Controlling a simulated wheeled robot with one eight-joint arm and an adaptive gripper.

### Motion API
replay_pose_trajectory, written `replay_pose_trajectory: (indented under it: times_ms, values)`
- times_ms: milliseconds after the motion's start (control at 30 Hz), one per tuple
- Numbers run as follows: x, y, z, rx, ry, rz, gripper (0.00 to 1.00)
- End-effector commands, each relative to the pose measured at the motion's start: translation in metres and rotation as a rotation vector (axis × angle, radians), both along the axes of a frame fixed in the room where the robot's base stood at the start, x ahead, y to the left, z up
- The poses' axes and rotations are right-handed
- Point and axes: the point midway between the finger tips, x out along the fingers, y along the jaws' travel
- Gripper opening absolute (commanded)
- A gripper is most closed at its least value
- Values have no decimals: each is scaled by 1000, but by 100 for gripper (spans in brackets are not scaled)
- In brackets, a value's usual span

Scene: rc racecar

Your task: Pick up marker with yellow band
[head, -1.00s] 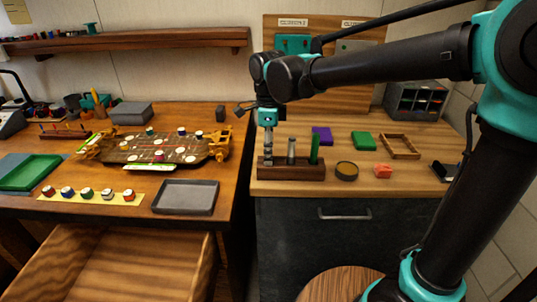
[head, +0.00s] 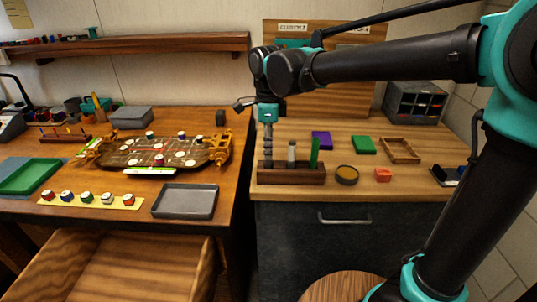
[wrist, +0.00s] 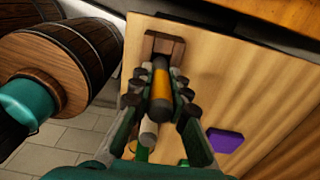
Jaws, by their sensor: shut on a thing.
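The marker with the yellow band (wrist: 161,82) shows in the wrist view between the fingers of my gripper (wrist: 160,101), which is shut on it. It is dark at its ends with a yellow-orange middle. In the head view my gripper (head: 268,148) is over the left end of a dark wooden marker rack (head: 300,175), pointing down. The rack end also shows in the wrist view (wrist: 165,42). I cannot tell whether the marker's lower end is still in the rack. A grey-white marker (head: 292,151) and a green marker (head: 315,151) stand upright in the rack.
Purple (head: 321,140) and green (head: 363,145) blocks and a wooden frame (head: 401,150) lie behind. A grey tray (head: 185,201) is on the left table, across a gap.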

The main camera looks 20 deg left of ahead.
Motion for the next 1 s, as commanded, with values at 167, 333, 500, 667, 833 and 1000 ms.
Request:
replay_pose_trajectory:
  times_ms: [167,333,500,667,833,1000]
  values:
    - [0,-1,35,0,0,0,0]
    - [0,0,80,0,0,0,0]
    - [0,0,123,0,0,0,0]
    - [0,0,154,0,0,0,0]
    - [0,0,171,0,0,0,0]
    - [0,0,177,0,0,0,0]
